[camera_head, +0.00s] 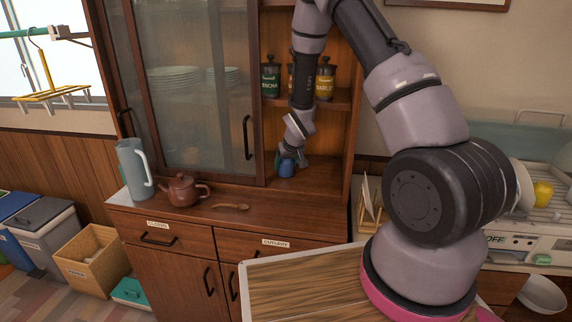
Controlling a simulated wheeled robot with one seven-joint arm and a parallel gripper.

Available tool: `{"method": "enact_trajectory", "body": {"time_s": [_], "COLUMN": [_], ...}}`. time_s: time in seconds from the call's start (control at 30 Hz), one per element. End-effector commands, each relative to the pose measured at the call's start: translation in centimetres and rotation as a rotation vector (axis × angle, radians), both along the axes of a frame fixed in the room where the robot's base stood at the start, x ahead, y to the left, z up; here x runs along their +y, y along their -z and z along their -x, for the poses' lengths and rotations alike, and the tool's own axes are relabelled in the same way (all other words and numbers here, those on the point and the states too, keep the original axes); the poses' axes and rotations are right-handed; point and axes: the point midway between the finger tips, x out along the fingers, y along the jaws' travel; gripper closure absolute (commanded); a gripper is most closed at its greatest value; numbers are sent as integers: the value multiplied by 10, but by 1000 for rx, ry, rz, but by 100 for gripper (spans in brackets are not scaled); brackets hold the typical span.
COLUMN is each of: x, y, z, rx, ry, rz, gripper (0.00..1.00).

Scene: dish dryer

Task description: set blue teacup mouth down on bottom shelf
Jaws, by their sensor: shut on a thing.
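The blue teacup (287,169) is small in the head view, low in the open right bay of the wooden cabinet. My gripper (288,158) reaches down into the bay from above and is shut on the teacup. The cup is at or just above the bottom shelf (322,176); I cannot tell whether it touches. The gripper covers its upper part, and which way its mouth faces is too small to tell.
Several canisters (324,83) stand on the shelf above, close to my arm. A glass door (183,90) covers the left bay. A brown teapot (183,190), a grey pitcher (134,171) and a wooden spoon (231,206) are on the counter. The bottom shelf's right side is clear.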

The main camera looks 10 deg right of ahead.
Motion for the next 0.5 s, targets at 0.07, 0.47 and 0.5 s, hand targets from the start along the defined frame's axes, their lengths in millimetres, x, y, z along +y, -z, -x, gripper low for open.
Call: {"method": "enact_trajectory", "body": {"time_s": [0.07,0.47,0.5], "x": [0,0,0], "y": [0,7,7], "z": [0,0,0], "rx": [0,0,0], "ry": [0,0,1], "rz": [0,0,-1], "gripper": [90,90,22]}}
